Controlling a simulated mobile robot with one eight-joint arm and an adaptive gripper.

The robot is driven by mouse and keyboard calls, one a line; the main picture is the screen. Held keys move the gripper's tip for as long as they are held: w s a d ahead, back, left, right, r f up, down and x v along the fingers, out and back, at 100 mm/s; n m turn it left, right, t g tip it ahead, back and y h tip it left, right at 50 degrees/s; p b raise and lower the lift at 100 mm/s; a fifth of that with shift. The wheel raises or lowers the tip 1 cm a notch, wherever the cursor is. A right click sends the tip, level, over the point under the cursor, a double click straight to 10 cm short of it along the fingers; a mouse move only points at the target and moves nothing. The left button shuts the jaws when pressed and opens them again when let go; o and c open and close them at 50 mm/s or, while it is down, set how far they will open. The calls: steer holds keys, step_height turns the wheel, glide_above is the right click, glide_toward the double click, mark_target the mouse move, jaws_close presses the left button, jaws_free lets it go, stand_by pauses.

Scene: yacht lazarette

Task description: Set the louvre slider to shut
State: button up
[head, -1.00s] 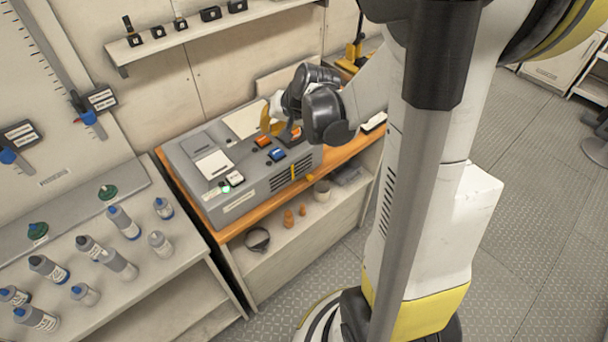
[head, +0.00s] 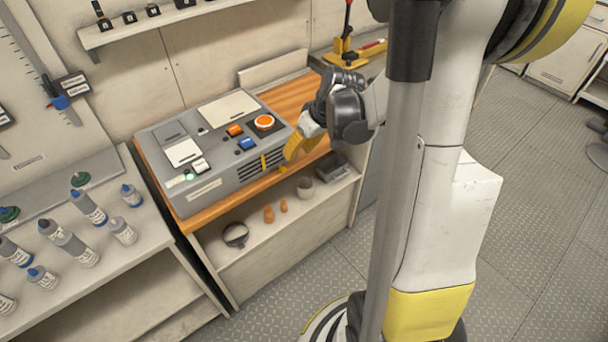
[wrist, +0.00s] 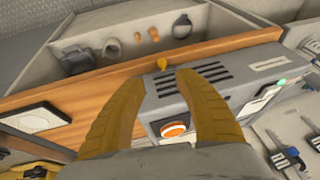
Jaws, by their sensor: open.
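In the wrist view the yellow slider (wrist: 161,63) shows between and just beyond my fingertips, near the slots (wrist: 214,74). My gripper (head: 296,148) has yellow fingers and is by the front right corner of the console, to the right of the slider. In the wrist view my gripper (wrist: 161,79) is open with nothing between its fingers. I see no contact with the slider.
The console top carries an orange round button (head: 264,122), an orange switch (head: 235,130), a blue switch (head: 246,144) and a white switch (head: 200,166). The console stands on a wooden bench top (head: 292,95). Bottles stand at left.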

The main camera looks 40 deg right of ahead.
mark_target(285, 169)
steer(key=b+x, duration=0.2)
steer(key=x, duration=0.3)
steer(key=b+x, duration=0.1)
steer(key=x, duration=0.4)
steer(key=shift+w+a+f+b, duration=0.3)
steer(key=shift+b, duration=0.1)
steer(key=shift+s, duration=0.1)
jaws_close()
